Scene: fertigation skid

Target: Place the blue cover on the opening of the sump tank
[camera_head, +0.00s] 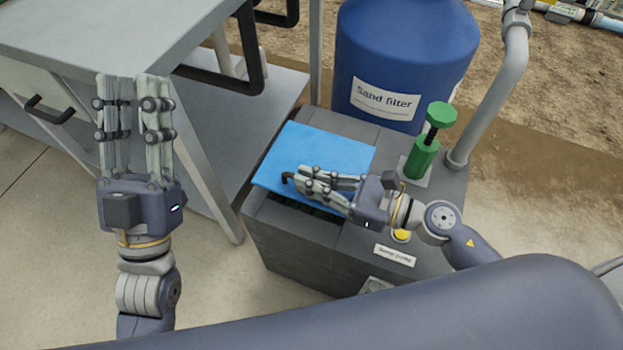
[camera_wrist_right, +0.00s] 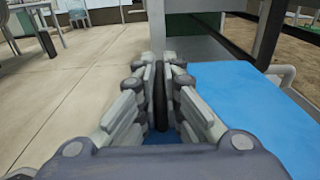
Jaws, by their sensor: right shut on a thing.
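The blue cover (camera_head: 322,150) is a flat sheet over the top of the grey sump tank (camera_head: 285,240). It lies askew, with its left corner past the tank's left edge. A dark strip of the opening (camera_head: 290,203) shows along its near side. My right gripper (camera_head: 296,181) is shut on the cover's black handle, which also shows between the fingers in the right wrist view (camera_wrist_right: 160,95). Whether the cover touches the rim cannot be told. My left gripper (camera_head: 134,82) is raised over the floor at the left, away from the cover; its finger gap is unclear.
A blue sand filter (camera_head: 400,50) stands behind the tank. A green valve (camera_head: 425,150) and a grey pipe (camera_head: 490,95) rise at the tank's right. A grey table (camera_head: 110,35) with a lower shelf stands close on the left. The floor in front is clear.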

